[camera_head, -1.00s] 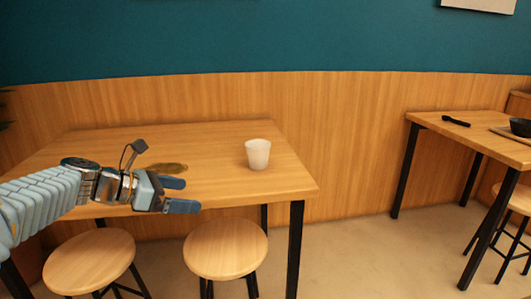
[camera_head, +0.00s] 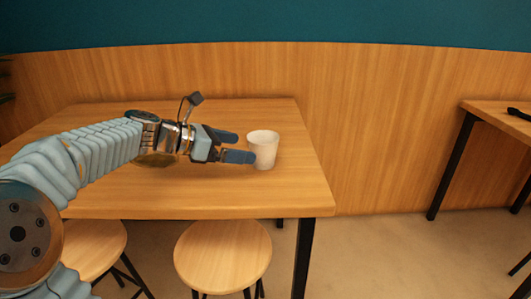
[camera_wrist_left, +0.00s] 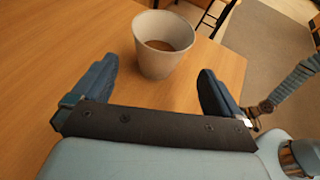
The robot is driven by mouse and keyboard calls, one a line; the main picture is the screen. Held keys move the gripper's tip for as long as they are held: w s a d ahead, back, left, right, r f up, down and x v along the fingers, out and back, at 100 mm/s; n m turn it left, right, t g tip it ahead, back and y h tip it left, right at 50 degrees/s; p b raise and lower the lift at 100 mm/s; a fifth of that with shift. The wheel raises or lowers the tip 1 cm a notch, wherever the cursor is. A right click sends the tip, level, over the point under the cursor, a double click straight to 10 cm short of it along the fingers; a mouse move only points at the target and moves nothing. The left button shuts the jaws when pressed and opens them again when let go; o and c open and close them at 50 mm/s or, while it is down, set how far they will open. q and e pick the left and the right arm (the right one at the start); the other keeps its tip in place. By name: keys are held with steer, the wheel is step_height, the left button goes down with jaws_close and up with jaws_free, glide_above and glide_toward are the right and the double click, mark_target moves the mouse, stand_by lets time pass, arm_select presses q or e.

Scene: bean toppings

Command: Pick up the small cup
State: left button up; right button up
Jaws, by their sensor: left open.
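The small white cup (camera_head: 263,150) stands upright on the wooden table, near its right end. My left gripper (camera_head: 239,147) is open just left of the cup, with its blue fingers pointing at it. In the left wrist view the cup (camera_wrist_left: 163,45) stands ahead of the gap between the two open fingers (camera_wrist_left: 157,88). The cup's inside shows a brownish bottom. In the head view the near fingertip overlaps the cup's left edge; I cannot tell whether it touches. My right gripper does not show in the head view.
The wooden table (camera_head: 200,196) has free room around the cup. A round brown item (camera_head: 155,159) lies partly hidden behind my left wrist. Stools (camera_head: 222,254) stand at the table's front. Another table (camera_head: 502,125) with a dark item on it is at the right.

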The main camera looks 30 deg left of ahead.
mark_target(263, 152)
arm_select(q)
steer(key=b+x, duration=0.1)
steer(key=x, duration=0.7)
steer(key=shift+w+f, duration=0.1)
steer(key=shift+f, duration=0.1)
steer(key=c, duration=1.2)
